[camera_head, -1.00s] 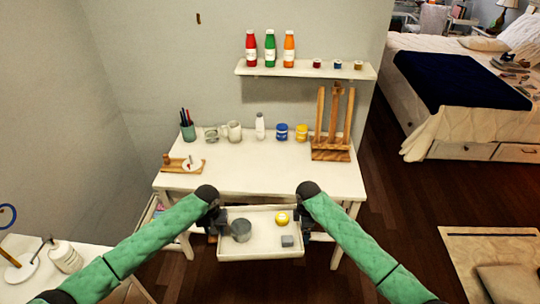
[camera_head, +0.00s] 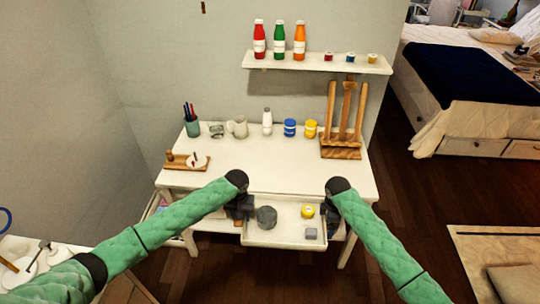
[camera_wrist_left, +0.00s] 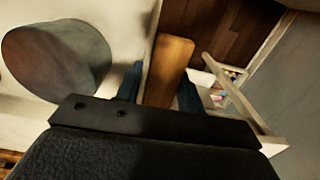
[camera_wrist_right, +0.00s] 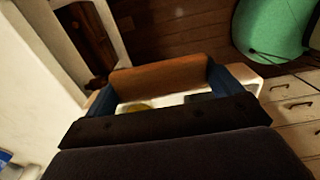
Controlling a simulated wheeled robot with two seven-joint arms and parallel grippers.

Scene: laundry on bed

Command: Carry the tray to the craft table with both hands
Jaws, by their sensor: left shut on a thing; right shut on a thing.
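The white tray (camera_head: 270,236) is held level just in front of the craft table's front edge. On it are a grey cup (camera_head: 266,217), a yellow jar (camera_head: 307,211) and a grey block (camera_head: 311,233). My left gripper (camera_head: 241,208) is shut on the tray's left wooden handle, which shows between blue fingers in the left wrist view (camera_wrist_left: 168,70). My right gripper (camera_head: 331,213) is shut on the right wooden handle, seen in the right wrist view (camera_wrist_right: 160,76). The craft table (camera_head: 260,174) is white; its front middle is bare. I cannot tell the tray's height against the tabletop.
Along the table's back stand a pen cup (camera_head: 193,127), mugs (camera_head: 238,127), a white bottle (camera_head: 267,122), blue and yellow jars (camera_head: 290,128) and a wooden easel (camera_head: 342,125). A wooden board (camera_head: 187,162) lies at the left. A shelf (camera_head: 315,62) hangs above.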

